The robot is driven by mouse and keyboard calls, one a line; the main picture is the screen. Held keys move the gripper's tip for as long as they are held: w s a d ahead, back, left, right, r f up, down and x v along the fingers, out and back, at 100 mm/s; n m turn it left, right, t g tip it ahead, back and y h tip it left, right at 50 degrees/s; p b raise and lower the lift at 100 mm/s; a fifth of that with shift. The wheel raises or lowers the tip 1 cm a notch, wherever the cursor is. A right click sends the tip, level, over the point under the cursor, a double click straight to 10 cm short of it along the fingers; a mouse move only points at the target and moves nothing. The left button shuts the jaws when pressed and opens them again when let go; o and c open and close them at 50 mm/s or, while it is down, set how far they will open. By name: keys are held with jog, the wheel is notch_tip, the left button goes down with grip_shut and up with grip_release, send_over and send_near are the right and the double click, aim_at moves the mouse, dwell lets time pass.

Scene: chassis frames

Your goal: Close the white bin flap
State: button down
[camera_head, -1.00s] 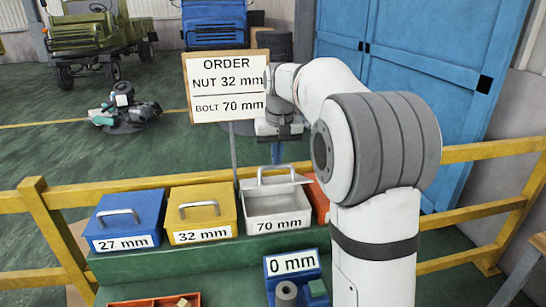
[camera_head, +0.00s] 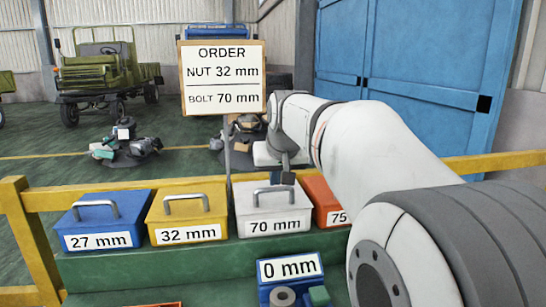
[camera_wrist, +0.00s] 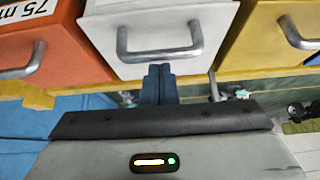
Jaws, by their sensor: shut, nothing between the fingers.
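The white bin (camera_head: 274,226) labelled 70 mm stands on the green ledge between the yellow and orange bins. Its white flap (camera_head: 245,198) lies down over the bin's top, and no open inside shows. The flap's grey handle stands up from it. In the wrist view the white flap (camera_wrist: 165,20) and its handle fill the top middle. My gripper (camera_head: 288,178) is at the flap's back edge, partly over the handle in the head view. Its blue fingers (camera_wrist: 158,75) are together and empty, just beside the flap's edge. Whether they touch it I cannot tell.
The blue 27 mm bin (camera_head: 98,222), yellow 32 mm bin (camera_head: 187,215) and orange 75 mm bin (camera_head: 325,200) stand in the same row. A blue 0 mm box (camera_head: 290,268) is in front. The order sign (camera_head: 222,78) rises behind. A yellow rail (camera_head: 500,160) runs behind the ledge.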

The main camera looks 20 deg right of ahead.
jog(key=shift+s+f+t+b, duration=0.2)
jog(key=shift+f+t+b, duration=0.1)
jog(key=shift+b, duration=0.1)
jog(key=shift+r, duration=0.15)
